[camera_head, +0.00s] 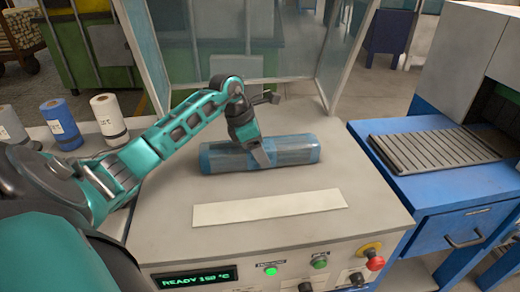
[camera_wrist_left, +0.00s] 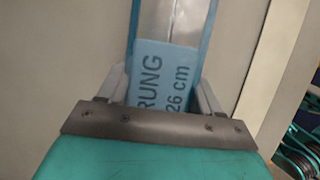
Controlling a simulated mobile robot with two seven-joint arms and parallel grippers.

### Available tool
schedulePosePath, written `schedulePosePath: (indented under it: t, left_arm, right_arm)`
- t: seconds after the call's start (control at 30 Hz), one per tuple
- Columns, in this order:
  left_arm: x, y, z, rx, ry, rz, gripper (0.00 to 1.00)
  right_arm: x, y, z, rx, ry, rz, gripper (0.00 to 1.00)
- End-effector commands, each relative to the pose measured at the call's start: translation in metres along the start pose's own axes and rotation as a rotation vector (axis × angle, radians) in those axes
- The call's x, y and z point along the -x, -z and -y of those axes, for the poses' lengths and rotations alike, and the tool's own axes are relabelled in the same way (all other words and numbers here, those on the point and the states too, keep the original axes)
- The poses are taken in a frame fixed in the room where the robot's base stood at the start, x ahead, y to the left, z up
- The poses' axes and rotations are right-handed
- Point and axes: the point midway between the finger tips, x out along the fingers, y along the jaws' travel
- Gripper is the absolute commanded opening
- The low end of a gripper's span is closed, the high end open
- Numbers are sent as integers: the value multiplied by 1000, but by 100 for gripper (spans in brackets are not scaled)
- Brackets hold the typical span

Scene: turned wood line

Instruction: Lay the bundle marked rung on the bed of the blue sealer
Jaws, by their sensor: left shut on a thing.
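The bundle (camera_head: 295,150), a long roll in clear blue wrap, lies level over the back of a pale machine top (camera_head: 170,215). Its blue label reads RUNG 26 cm in the left wrist view (camera_wrist_left: 172,80). My left gripper (camera_head: 262,160) is shut around the middle of the bundle from above; its fingers flank the label in the wrist view. I cannot tell whether the bundle touches the top. At the right stands a blue-bodied machine (camera_head: 440,205) with a grey slatted bed (camera_head: 425,152), which is empty. My right gripper is out of view.
The pale machine has clear upright panels (camera_head: 230,45) behind, a white strip (camera_head: 268,207) on top, and a front display (camera_head: 195,279) reading READY 160 °C. A red stop button (camera_head: 375,263) is at its front right. Several wrapped rolls (camera_head: 60,123) stand at the left.

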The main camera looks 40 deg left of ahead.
Motion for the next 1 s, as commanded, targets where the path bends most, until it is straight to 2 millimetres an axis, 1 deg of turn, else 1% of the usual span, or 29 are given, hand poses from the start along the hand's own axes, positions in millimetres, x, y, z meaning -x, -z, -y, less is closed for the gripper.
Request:
schedulePosePath:
  t: [0.1,0.27,0.3,0.53,0.73,0.83,0.93,1.0]
  left_arm:
    - [2,-1,-1,-1,-4,4,15]
    - [-2,1,-1,-1,-4,3,15]
    - [-2,1,-1,-1,-2,1,68]
    - [-2,1,0,-1,-1,1,90]
    - [-1,0,0,-1,-1,1,90]
    - [2,-1,0,-1,-1,1,90]
    - [12,0,-2,-2,-6,0,90]
    - [25,0,-2,-2,-7,0,90]
  right_arm:
    - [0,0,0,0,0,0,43]
    - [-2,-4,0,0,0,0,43]
    - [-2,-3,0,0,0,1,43]
    - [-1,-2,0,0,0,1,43]
    - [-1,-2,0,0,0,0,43]
    - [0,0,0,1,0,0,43]
    - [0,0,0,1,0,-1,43]
    - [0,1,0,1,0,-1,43]
